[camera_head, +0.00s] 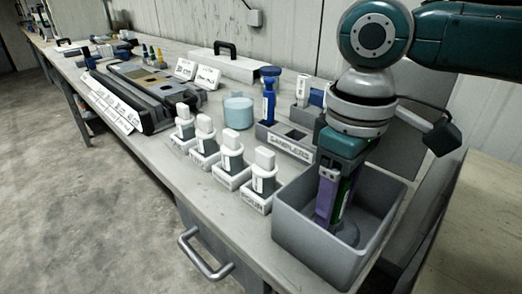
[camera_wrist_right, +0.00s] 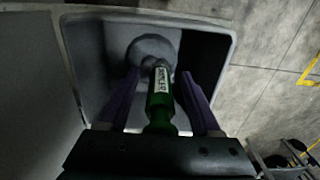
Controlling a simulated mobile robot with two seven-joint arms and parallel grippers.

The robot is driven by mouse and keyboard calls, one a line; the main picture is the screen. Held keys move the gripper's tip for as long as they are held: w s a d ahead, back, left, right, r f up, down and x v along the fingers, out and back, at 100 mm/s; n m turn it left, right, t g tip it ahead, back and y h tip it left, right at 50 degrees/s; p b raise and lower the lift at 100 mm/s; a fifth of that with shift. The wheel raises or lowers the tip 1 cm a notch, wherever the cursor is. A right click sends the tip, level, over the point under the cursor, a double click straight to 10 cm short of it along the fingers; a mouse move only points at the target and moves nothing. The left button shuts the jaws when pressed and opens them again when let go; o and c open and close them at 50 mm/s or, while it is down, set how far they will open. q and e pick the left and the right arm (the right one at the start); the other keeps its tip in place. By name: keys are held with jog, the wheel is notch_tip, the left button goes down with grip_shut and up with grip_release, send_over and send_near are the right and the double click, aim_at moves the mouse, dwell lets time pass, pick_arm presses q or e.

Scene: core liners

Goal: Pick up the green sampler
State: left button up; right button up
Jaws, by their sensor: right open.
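The green sampler (camera_head: 343,196) stands in the grey bin (camera_head: 296,232) at the bench's right end. In the right wrist view the green sampler (camera_wrist_right: 161,98) has a white label and a grey round end low in the bin. My right gripper (camera_head: 332,218) reaches down into the bin from above. In the wrist view the purple fingers of my right gripper (camera_wrist_right: 160,80) are open on either side of the sampler, with a visible gap at each side. My left gripper is out of view.
The bin walls stand close around my right gripper. Left of it are a labelled samplers rack (camera_head: 287,148) with a blue sampler (camera_head: 269,92), a row of white-capped containers (camera_head: 233,160) and a light blue jar (camera_head: 238,112). A wall (camera_head: 165,20) runs behind the bench.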

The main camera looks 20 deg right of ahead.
grip_shut()
dwell(0.5)
